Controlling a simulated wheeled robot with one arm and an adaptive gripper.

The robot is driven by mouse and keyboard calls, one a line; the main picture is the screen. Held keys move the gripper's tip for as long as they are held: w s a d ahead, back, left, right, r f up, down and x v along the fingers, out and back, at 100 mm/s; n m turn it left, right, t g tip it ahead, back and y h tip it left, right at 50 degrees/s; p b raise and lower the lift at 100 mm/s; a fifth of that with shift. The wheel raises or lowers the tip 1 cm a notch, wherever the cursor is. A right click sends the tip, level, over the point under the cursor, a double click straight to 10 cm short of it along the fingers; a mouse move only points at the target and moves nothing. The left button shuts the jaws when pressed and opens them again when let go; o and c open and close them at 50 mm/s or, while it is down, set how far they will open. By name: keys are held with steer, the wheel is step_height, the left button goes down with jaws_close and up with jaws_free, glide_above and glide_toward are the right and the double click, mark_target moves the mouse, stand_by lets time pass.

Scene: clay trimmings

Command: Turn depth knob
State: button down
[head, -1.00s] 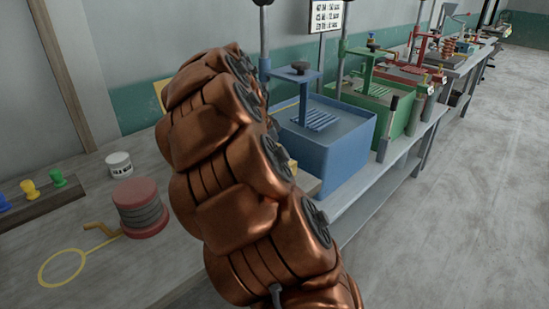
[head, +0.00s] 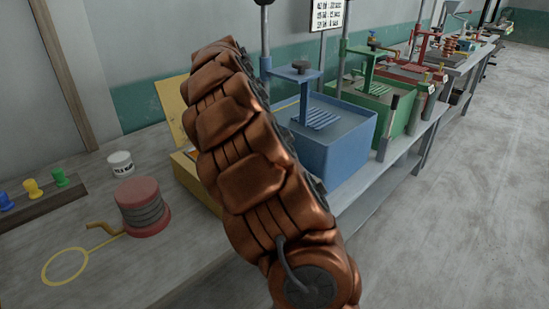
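A blue machine (head: 345,152) stands on the bench right of my copper arm, with a dark round knob (head: 300,64) on its raised bracket above a slotted plate. A green machine (head: 385,110) with a similar bracket stands behind it, and a red one (head: 415,75) farther back. No label shows which knob is the depth knob. My arm crosses the middle of the view and hides part of the bench and the blue machine's left side. My gripper does not show.
A yellow box with a raised lid (head: 172,108) is partly hidden behind my arm. A red spool (head: 140,205), a small white pot (head: 121,163), a yellow ring (head: 65,266) and a rack with coloured pegs (head: 60,200) occupy the left bench. The floor at right is clear.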

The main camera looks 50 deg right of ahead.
stand_by(0.4)
steer(key=c, duration=0.8)
jaws_free()
steer(key=shift+v, duration=3.45)
steer(key=shift+r, duration=0.3)
